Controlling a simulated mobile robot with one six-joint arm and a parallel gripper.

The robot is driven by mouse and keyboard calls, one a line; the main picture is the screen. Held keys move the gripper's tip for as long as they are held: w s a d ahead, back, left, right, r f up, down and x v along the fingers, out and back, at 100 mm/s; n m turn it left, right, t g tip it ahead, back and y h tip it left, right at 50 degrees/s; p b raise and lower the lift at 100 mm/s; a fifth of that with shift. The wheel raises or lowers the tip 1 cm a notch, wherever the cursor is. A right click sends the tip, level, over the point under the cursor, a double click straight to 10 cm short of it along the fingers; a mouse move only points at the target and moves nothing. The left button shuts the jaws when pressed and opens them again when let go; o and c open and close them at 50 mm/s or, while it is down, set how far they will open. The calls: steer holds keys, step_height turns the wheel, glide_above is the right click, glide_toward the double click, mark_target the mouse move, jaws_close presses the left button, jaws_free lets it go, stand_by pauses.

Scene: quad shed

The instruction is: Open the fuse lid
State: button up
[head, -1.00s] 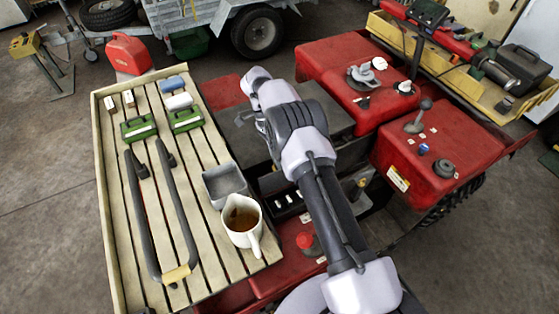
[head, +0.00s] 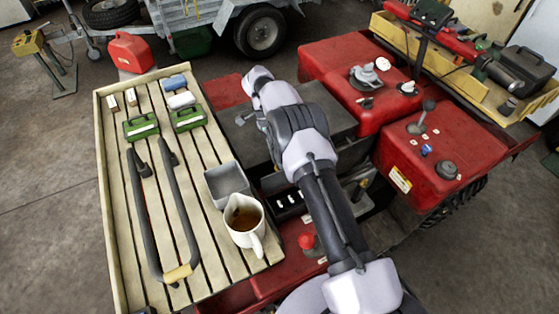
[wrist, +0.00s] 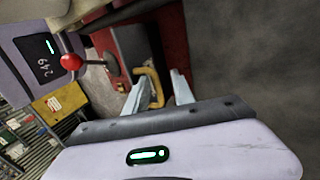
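In the wrist view my gripper (wrist: 162,92) has its two pale fingers apart. A yellow curved handle (wrist: 153,82) shows by the left finger and partly between the fingers; I cannot tell whether they touch. Beyond it is a dark grey box or panel (wrist: 128,45) against red bodywork. In the head view a dark flat panel (head: 332,108) lies between the red covers, partly behind my arm. A black recess with white pieces (head: 288,199) sits beside my forearm. I cannot tell for sure which part is the fuse lid. My gripper is mostly hidden behind my wrist there.
A slatted tray (head: 103,200) on the left holds a jug (head: 243,214), a grey bin (head: 224,183), a looped hose (head: 190,225) and green packs. A red-knobbed lever (wrist: 70,62) stands left of my fingers. Open floor lies right of them.

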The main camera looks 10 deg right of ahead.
steer(key=s+r+p, duration=0.1)
steer(key=s+r, duration=0.1)
steer(key=s, duration=0.6)
steer(key=s+d+r+p, duration=0.1)
steer(key=s+r, duration=0.2)
steer(key=s, duration=0.5)
steer(key=shift+d, duration=0.25)
